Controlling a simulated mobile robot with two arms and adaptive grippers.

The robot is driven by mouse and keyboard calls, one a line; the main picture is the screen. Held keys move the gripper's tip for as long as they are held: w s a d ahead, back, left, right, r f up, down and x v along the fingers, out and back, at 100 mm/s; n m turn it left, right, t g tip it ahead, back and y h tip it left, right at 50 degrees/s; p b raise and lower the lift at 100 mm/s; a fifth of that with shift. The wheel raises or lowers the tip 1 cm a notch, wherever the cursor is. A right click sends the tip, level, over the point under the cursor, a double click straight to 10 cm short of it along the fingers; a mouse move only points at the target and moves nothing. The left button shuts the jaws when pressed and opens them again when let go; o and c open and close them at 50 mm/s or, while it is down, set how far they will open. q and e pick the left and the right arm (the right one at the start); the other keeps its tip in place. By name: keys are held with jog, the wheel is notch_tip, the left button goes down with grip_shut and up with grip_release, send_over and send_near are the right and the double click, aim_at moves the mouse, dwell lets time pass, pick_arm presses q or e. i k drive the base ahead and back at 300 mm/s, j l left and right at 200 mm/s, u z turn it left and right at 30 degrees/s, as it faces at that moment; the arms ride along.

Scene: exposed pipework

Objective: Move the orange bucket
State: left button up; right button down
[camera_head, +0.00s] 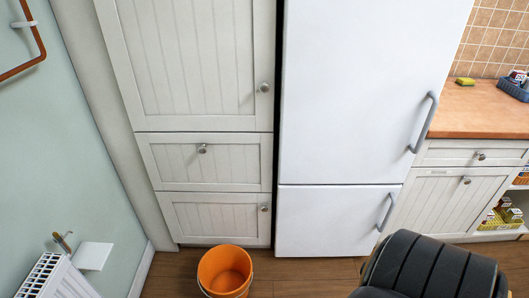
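The orange bucket (225,271) stands upright on the brown wooden floor at the bottom centre-left of the head view. It is in front of the white cabinet's lowest drawer, and its open top shows an orange interior that looks empty. A thin handle seems to hang down at its side. Its lower part is cut off by the bottom edge of the picture. Neither of my grippers shows in this view.
A white fridge (365,100) stands right of the cabinet (200,70). A black ribbed, padded object (435,268), perhaps a chair, fills the bottom right. A white radiator (50,278) is at bottom left. Some floor shows between bucket and black object.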

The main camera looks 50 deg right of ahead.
aim_at(226, 270)
jog(key=z, duration=0.95)
